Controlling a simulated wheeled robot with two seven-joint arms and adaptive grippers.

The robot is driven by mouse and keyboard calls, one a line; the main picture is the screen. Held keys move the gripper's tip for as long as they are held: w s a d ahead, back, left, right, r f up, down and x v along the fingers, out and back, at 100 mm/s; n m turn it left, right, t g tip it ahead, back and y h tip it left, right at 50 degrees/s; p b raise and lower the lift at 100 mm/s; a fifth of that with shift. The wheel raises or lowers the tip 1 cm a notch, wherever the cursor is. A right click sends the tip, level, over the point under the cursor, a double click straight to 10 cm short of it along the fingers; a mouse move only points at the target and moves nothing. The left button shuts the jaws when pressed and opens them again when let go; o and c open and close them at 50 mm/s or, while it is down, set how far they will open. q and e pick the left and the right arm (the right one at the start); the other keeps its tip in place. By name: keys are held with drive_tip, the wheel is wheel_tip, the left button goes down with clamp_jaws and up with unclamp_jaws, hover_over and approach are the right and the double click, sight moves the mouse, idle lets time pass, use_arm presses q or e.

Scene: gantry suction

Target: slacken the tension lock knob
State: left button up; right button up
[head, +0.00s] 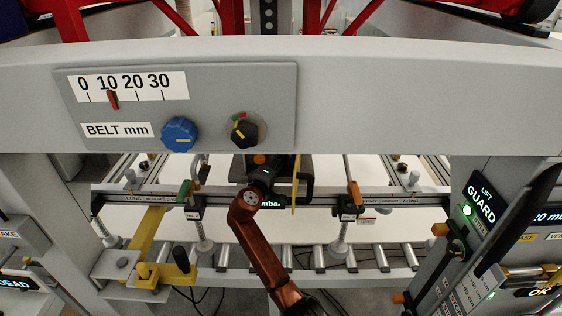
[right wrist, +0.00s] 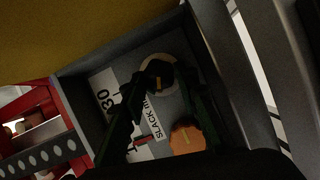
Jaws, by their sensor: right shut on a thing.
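In the right wrist view, a grey panel (right wrist: 112,78) carries a black knob (right wrist: 159,83) with a yellow mark, set on a pale round plate. My right gripper (right wrist: 160,80) has its dark fingers on either side of this knob and is shut on it. In the head view my right gripper (head: 266,178) reaches up under the grey beam on its copper-coloured arm; the knob in its grasp is hidden there. Another black knob (head: 244,131) with a yellow mark and a red-green arc sits on the BELT panel (head: 230,85). My left gripper is out of view.
An orange knob (right wrist: 187,138) and a SLACK mm scale (right wrist: 150,116) with a red pointer are close beside my right fingers. The BELT panel has a blue knob (head: 179,134). The beam (head: 420,100) hangs above my gripper; a guard post (head: 470,210) stands right.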

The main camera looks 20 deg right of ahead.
drive_tip(key=shift+f+n, duration=0.25)
drive_tip(key=shift+n, duration=0.05)
drive_tip(key=o, duration=1.1)
drive_tip(key=shift+r, duration=0.15)
drive_tip(key=shift+o, duration=0.2)
drive_tip(key=v, duration=1.2)
